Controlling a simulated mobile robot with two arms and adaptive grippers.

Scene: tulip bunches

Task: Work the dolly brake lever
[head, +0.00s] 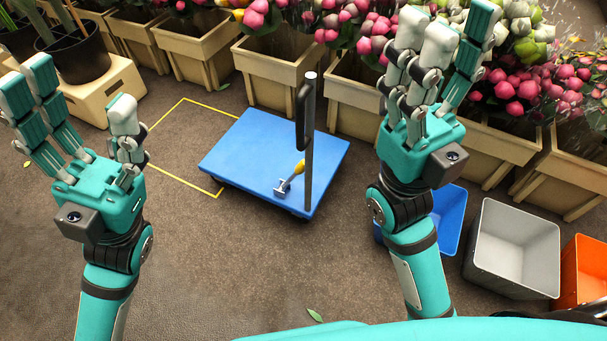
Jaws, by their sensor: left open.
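The dolly (245,150) has a flat blue deck and stands on the dark ground in the middle of the head view. A dark upright post with a black grip (304,115) rises at its right side. The brake lever (291,177), with a yellow handle and a grey foot, sits at the deck's near right part, close to the post. My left gripper (85,112) is open and empty, left of the dolly and apart from it. My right gripper (450,50) looks open and empty, right of the dolly and apart from the lever.
A yellow outline (184,170) is marked on the ground left of the dolly and partly under it. Planters (270,75) of tulips line the back. Blue (449,215), grey (515,245) and orange (590,270) bins stand at right.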

